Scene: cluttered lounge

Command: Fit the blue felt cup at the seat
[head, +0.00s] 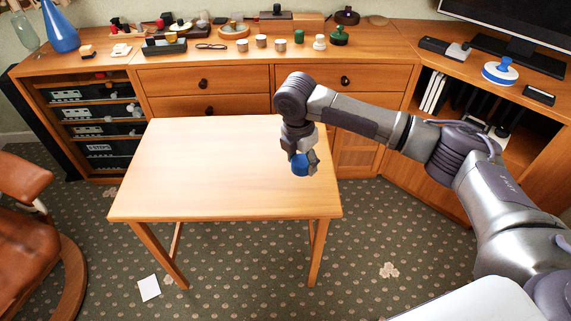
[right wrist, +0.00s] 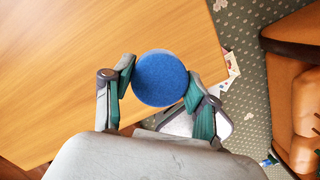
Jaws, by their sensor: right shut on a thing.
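The blue felt cup (head: 300,167) is held in my right gripper (head: 303,160) above the right part of the wooden table in the head view. In the right wrist view the cup (right wrist: 160,78) shows as a round blue felt face between the two green-padded fingers of my right gripper (right wrist: 160,84). The fingers are shut on its sides. The table top (head: 200,170) is bare, and the cup appears clear of it. I cannot tell which spot is the seat. My left gripper is not in view.
Behind the table, a wooden sideboard (head: 235,61) carries several small pots and trinkets, with a blue vase (head: 62,30) at its left. A blue-and-white object (head: 500,70) stands near the monitor (head: 525,22). A leather chair (head: 22,215) is at left. A paper (head: 149,288) lies on the carpet.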

